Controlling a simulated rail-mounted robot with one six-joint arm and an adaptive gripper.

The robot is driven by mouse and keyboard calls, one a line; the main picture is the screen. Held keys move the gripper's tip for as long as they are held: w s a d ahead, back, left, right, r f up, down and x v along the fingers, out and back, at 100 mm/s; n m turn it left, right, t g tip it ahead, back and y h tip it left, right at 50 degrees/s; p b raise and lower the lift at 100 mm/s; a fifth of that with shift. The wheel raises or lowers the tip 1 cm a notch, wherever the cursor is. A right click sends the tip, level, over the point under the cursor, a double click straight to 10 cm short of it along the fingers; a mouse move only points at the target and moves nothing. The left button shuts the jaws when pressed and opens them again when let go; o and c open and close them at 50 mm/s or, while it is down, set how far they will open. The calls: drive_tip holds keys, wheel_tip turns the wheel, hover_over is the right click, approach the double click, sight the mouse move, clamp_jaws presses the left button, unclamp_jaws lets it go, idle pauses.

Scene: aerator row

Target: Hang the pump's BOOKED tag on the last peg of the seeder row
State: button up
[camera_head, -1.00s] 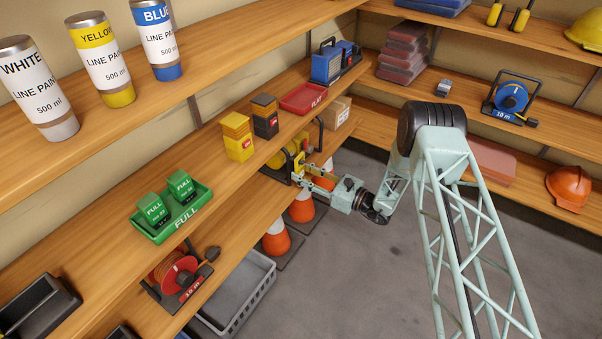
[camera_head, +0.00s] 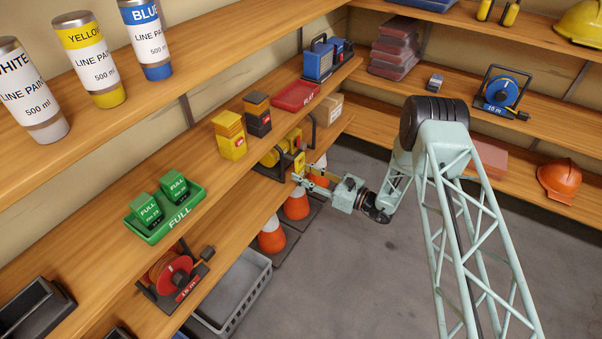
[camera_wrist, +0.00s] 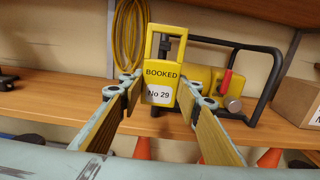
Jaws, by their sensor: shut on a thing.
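The yellow BOOKED tag (camera_wrist: 162,73) has an open loop at its top and a white "No 29" label. In the wrist view it stands upright between the fingers of my gripper (camera_wrist: 160,92), which is shut on it. In the head view, the tag (camera_head: 299,162) and my gripper (camera_head: 301,178) are at the lower left shelf's edge. The pump (camera_wrist: 217,78), a yellow body in a black tube frame, is behind the tag. A dark part shows through the tag's loop; I cannot tell whether they touch. No seeder row peg can be made out.
A yellow coiled hose (camera_wrist: 130,38) hangs on the wall behind. A cardboard box (camera_head: 328,108) stands right of the pump. Orange cones (camera_head: 272,237) and a grey crate (camera_head: 232,290) are below the shelf. The floor (camera_head: 350,270) in front is open.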

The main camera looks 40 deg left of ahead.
drive_tip(key=shift+w+d, duration=0.15)
drive_tip(key=shift+d, duration=1.65)
drive_tip(key=shift+d, duration=0.25)
drive_tip(key=w+d+r+m+t, duration=0.15)
drive_tip(key=w+d, duration=0.25)
drive_tip(key=d, duration=0.7)
drive_tip(key=w+d+r+m+t, duration=0.1)
drive_tip(key=w+d+r+t, duration=0.25)
drive_tip(key=d, duration=0.75)
drive_tip(key=w+d+r+m+t, duration=0.15)
drive_tip(key=w+d, duration=0.35)
drive_tip(key=d, duration=0.7)
drive_tip(key=s+d+r+m+t+h, duration=0.1)
drive_tip(key=d+r+t, duration=0.1)
drive_tip(key=d, duration=0.9)
drive_tip(key=s+d+r+m+t+h, duration=0.1)
drive_tip(key=d+r, duration=0.3)
drive_tip(key=d, duration=0.7)
drive_tip(key=s+d+r+m+t+h, duration=0.1)
drive_tip(key=s+d+r+m+t, duration=0.1)
drive_tip(key=d, duration=0.9)
drive_tip(key=shift+s+r+t, duration=0.2)
drive_tip(key=shift+r+t, duration=0.15)
drive_tip(key=shift+r, duration=0.4)
drive_tip(key=shift+a+h, duration=0.15)
drive_tip(key=shift+h, duration=0.15)
